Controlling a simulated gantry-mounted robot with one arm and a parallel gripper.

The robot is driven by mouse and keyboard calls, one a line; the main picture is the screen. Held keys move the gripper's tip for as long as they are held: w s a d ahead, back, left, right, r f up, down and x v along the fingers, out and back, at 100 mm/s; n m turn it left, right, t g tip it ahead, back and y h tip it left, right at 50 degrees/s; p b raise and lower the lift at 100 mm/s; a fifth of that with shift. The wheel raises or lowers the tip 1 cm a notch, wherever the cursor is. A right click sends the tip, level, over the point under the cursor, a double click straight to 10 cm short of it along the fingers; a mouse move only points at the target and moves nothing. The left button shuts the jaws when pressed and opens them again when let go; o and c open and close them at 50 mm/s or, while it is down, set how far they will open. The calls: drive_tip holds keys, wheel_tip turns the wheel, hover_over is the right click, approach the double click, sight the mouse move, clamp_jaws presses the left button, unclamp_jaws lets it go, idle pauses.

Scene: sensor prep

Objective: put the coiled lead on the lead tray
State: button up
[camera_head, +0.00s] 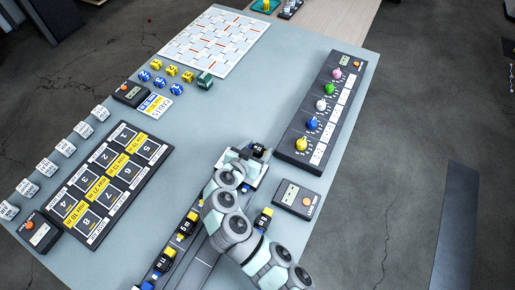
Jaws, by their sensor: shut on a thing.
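My gripper (256,152) is over the middle of the table, right of the numbered mat. It is shut on a small dark thing (259,149), with only a little of it showing between the fingers. Its shape is too small and hidden to tell whether it is the coiled lead. I cannot make out a coiled lead elsewhere. No tray is clearly marked as the lead tray. A small green tray (257,8) and a dark tray (283,15) with small items stand at the far end, on a pale wooden surface.
A dark panel with coloured knobs (318,115) lies to the right. A numbered mat (103,170), small cubes and a white patterned board (214,42) are to the left and back. Small black and yellow blocks (187,225) lie near my arm. The grey-blue table (205,125) is clear mid-left.

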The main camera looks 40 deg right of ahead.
drive_tip(key=shift+f, duration=0.1)
drive_tip(key=shift+f, duration=0.15)
drive_tip(key=o, duration=1.1)
drive_tip(key=shift+r, duration=0.4)
drive_tip(key=v, duration=1)
drive_tip(key=shift+a+p, duration=0.35)
drive_tip(key=shift+a, duration=0.1)
drive_tip(key=shift+s+a+r, duration=0.3)
drive_tip(key=shift+a, duration=0.1)
drive_tip(key=shift+c, duration=0.2)
